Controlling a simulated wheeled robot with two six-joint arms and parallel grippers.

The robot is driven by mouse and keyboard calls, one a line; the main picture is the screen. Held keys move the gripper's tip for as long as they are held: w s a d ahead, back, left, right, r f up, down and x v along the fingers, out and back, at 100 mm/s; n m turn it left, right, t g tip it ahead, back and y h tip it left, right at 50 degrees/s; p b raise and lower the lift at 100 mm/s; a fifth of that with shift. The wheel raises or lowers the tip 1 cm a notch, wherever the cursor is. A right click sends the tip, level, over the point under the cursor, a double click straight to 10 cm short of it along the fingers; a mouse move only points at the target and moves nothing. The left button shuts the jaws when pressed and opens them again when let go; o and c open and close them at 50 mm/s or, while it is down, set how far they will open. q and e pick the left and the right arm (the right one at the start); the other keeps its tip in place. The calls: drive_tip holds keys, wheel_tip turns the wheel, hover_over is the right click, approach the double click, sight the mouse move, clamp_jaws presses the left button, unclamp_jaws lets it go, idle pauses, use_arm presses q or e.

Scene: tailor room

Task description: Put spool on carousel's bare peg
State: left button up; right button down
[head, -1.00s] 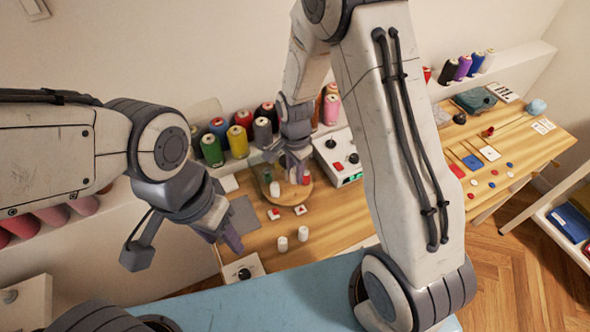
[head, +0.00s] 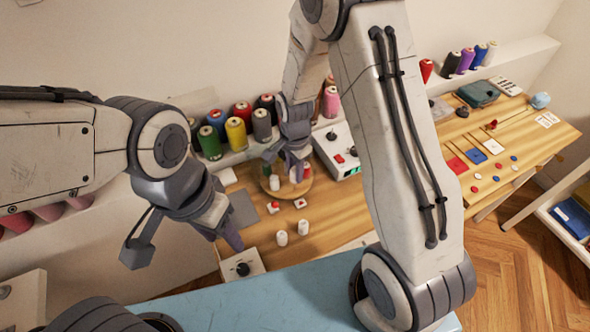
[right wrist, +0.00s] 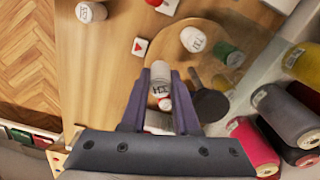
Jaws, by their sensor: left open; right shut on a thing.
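The carousel (right wrist: 248,38) is a round wooden disc on the table; it also shows in the head view (head: 312,186). It bears a white spool (right wrist: 194,39) and a green spool (right wrist: 230,54); a red one (head: 307,170) shows in the head view. My right gripper (right wrist: 160,73) is shut on a pale, labelled spool (right wrist: 160,89) over the carousel. A red-and-white item (right wrist: 165,104) shows just below it. Whether the held spool touches a peg cannot be told; the bare peg is hidden. My left gripper (head: 232,238) is open and empty, left of the carousel.
A dial box (head: 243,267) is at the front left. A control box (head: 337,150) stands right of the carousel. Coloured thread cones (head: 235,133) line the back.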

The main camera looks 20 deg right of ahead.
drive_tip(key=shift+f+b, duration=0.85)
drive_tip(key=shift+f, duration=0.5)
drive_tip(key=shift+f+b, duration=0.35)
drive_tip(key=shift+f, duration=0.25)
drive_tip(key=c, duration=0.6)
unclamp_jaws()
drive_tip(key=shift+r, duration=0.1)
drive_tip(key=shift+w, duration=0.15)
